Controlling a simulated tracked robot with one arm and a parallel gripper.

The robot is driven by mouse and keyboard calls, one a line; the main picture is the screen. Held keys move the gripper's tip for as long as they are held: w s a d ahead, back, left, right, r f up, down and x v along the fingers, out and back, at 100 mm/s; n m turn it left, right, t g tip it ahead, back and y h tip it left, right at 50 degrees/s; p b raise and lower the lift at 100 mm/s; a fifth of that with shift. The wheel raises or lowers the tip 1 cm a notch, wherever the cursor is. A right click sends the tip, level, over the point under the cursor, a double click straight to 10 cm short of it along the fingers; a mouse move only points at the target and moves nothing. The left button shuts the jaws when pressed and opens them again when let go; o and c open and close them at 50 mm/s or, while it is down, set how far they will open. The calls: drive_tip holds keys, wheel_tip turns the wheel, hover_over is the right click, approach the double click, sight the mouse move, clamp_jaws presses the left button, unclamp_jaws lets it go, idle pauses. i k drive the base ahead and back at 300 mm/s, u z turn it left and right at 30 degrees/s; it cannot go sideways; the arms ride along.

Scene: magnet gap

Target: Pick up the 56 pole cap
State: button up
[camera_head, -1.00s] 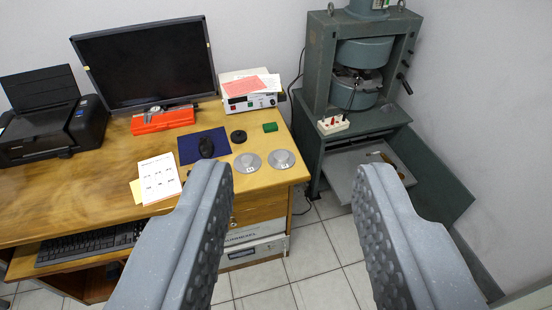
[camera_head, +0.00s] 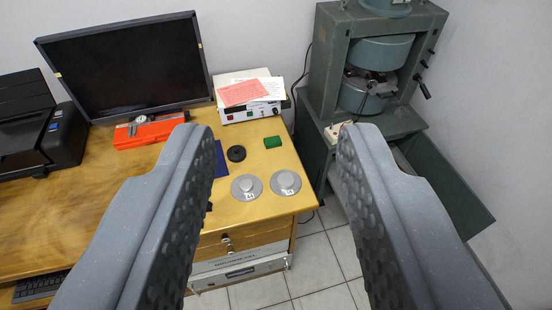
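Two grey, round pole caps lie side by side on the wooden desk, near its front right corner. The left pole cap (camera_head: 246,188) and the right pole cap (camera_head: 286,183) each have a raised centre and a small white label. The labels are too small to read surely, so I cannot tell which is the 56. My gripper (camera_head: 275,140) is open and empty, its two grey textured fingers wide apart. In the picture both caps show between the fingers, beyond them and apart from them.
A black ring (camera_head: 236,153) and a green block (camera_head: 273,142) lie behind the caps. A power supply (camera_head: 250,111) with papers on top and an orange box (camera_head: 148,131) stand farther back. The green magnet frame (camera_head: 331,65) stands right of the desk.

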sight(284, 183)
drive_tip(key=i, duration=1)
drive_tip(key=z, duration=0.1)
